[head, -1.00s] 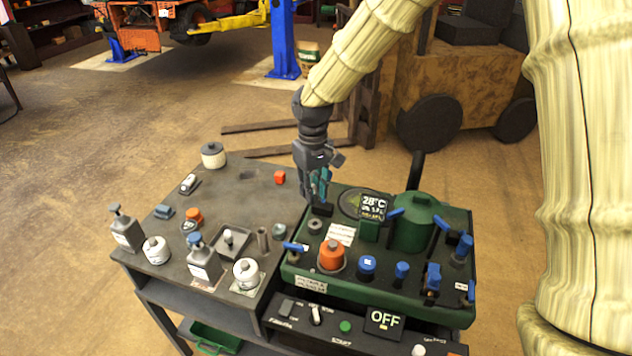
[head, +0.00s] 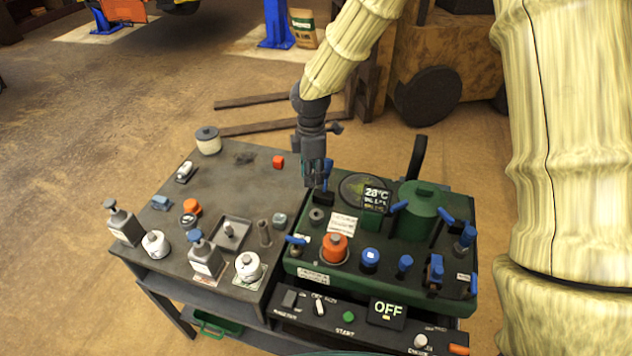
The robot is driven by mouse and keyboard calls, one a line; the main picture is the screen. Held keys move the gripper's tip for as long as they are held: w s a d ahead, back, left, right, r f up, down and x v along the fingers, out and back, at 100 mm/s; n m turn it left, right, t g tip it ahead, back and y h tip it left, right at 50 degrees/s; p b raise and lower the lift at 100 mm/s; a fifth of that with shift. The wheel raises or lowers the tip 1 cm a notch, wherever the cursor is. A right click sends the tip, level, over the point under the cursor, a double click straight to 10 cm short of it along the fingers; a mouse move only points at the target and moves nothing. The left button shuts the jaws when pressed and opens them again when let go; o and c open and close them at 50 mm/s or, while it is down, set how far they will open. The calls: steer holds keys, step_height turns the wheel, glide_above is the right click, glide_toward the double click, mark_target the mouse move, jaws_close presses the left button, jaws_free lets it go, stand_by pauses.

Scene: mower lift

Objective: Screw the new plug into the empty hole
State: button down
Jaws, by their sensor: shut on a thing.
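My gripper (head: 314,182) points straight down over the back left corner of the green unit (head: 455,297). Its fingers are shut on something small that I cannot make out. A blue upright piece (head: 328,170) shows right beside the fingers; I cannot tell whether they touch it. A grey ring-shaped fitting (head: 316,215) is on the unit's top just in front of the fingers. I cannot identify the new plug or the empty hole; the gripper covers that corner.
The unit carries an orange-topped knob (head: 334,248), a blue cap (head: 370,257), blue levers, a green tank (head: 417,218) and a display (head: 375,198). Bottles, jars and a small tray (head: 212,222) stand on the grey bench at left. A control panel reading OFF (head: 387,310) is in front.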

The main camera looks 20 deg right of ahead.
steer(key=n, duration=0.3)
steer(key=shift+s+f+p, duration=0.2)
steer(key=shift+p, duration=0.2)
steer(key=n, duration=0.2)
steer(key=f+n+p, duration=0.1)
steer(key=n, duration=0.2)
steer(key=shift+s+d, duration=0.15)
steer(key=shift+s+d+f+n+b, duration=0.1)
steer(key=shift+s+f+n+b, duration=0.15)
steer(key=shift+f+n, duration=1)
steer(key=shift+s+f+n+b, duration=0.15)
steer(key=shift+f+n+b, duration=0.15)
steer(key=shift+f+n, duration=1)
steer(key=shift+s+d+f+n+b, duration=0.2)
steer(key=shift+f+n, duration=0.45)
steer(key=shift+n, duration=1.2)
steer(key=shift+a+f, duration=0.2)
steer(key=shift+f, duration=0.3)
steer(key=shift+p, duration=0.65)
steer(key=shift+f, duration=0.2)
